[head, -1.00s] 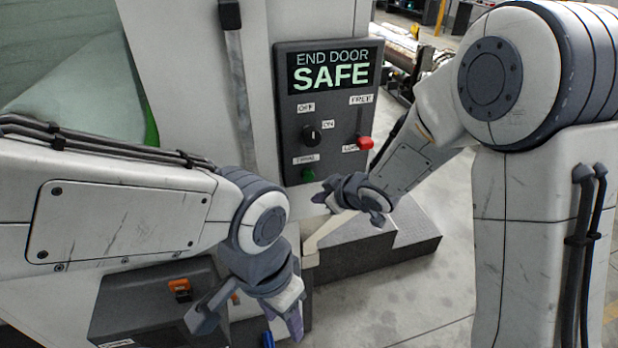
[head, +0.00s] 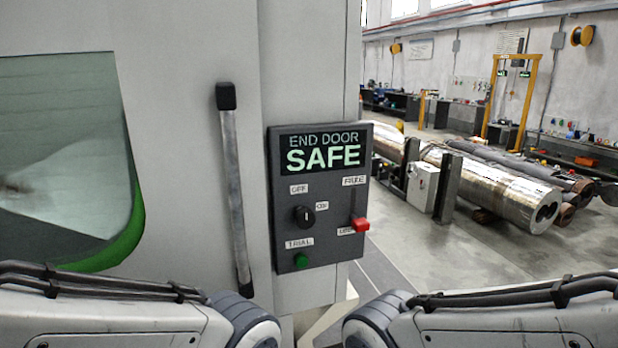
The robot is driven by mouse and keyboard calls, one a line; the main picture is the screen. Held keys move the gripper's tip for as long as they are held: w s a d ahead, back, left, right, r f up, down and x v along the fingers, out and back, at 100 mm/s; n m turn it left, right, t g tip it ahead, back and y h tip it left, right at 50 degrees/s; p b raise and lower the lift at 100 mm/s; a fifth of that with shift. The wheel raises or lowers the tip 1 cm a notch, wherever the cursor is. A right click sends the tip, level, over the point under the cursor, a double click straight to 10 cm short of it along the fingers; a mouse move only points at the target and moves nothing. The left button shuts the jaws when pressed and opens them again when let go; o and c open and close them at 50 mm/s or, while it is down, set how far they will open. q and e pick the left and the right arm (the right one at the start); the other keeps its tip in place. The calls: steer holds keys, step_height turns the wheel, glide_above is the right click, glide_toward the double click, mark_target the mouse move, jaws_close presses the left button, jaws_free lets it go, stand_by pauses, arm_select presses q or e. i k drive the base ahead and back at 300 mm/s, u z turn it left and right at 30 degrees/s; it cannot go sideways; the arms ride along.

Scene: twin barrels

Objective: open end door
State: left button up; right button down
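The end door (head: 185,130) is a large pale panel with a dark window at the left. A grey bar handle (head: 232,190) with black ends stands upright on it. To its right is a dark control panel (head: 275,215) whose display (head: 322,153) reads END DOOR SAFE. The panel carries a black knob (head: 304,216) between OFF and ON labels, a red lever (head: 361,225) at the lower end of its slot, and a green TRIAL button (head: 301,260). My two arms show at the bottom edge; both grippers are below the picture.
A long shiny metal cylinder (head: 490,185) and darker pipes lie on supports at the right. A yellow gantry frame (head: 535,75) stands behind them. The floor (head: 440,255) right of the control panel is open.

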mark_target(164, 184)
steer(key=z, duration=1.4)
steer(key=k, duration=0.75)
steer(key=u, duration=1.35)
steer(key=i, duration=0.5)
steer(key=u, duration=0.05)
